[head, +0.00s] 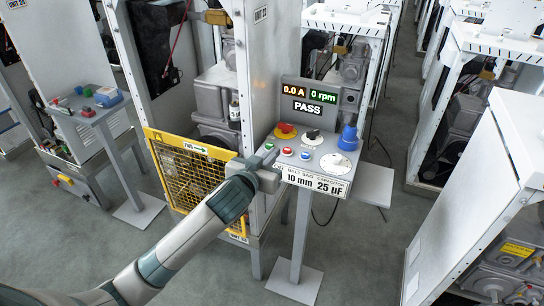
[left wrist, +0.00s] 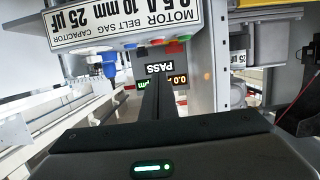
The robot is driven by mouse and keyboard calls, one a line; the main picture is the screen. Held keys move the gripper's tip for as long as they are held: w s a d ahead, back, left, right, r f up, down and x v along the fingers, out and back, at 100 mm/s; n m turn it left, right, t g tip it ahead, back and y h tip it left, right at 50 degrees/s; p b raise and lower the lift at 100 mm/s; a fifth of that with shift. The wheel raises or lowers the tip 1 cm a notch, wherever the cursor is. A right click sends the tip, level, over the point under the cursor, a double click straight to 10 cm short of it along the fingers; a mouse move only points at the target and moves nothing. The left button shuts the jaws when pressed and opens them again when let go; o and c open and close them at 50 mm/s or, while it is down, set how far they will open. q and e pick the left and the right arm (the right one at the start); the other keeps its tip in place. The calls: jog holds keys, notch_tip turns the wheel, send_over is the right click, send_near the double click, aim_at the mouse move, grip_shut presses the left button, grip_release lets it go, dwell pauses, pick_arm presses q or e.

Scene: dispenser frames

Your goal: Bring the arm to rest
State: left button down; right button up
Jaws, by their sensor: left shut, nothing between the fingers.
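My left arm reaches up from the bottom left of the head view, and its gripper (head: 272,160) is at the left front edge of the control panel (head: 331,186). The gripper is shut and empty. In the left wrist view its dark fingers (left wrist: 156,92) lie together, pointing toward the panel's display, which appears upside down. Whether the fingers touch the panel is not clear. My right gripper is in neither view.
A yellow mesh guard (head: 188,177) stands left of the gripper. White dispenser frames (head: 484,150) line the right. Grey floor is open at the front.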

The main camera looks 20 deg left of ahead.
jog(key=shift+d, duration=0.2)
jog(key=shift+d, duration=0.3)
